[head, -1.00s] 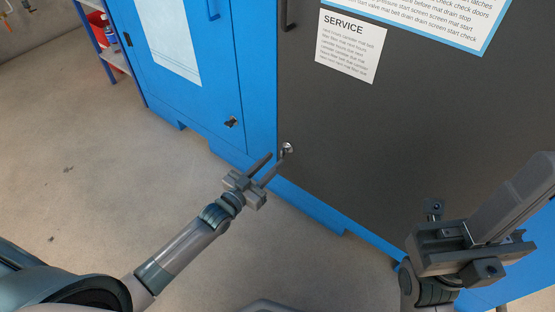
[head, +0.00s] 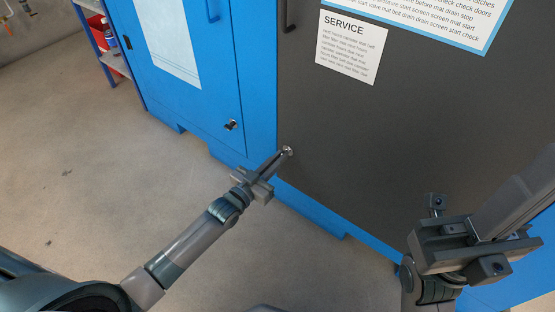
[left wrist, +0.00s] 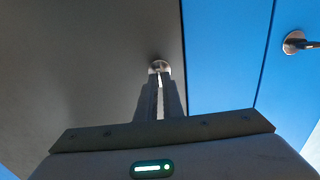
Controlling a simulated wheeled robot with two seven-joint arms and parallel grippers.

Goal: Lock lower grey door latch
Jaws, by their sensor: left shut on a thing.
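The grey door (head: 400,140) fills the middle and right of the head view. Its lower latch (head: 287,151) is a small round silver fitting near the door's lower left edge. The handle appears in line with the fingers in the left wrist view. My right gripper (head: 500,215) is at the lower right, in front of the door and away from the latch; its fingertips are not clear.
A blue cabinet door (head: 185,70) with its own latch (head: 231,125) stands left of the grey door; that latch also shows in the left wrist view (left wrist: 296,42). A dark handle (head: 287,15) is higher on the grey door. The floor at left is clear.

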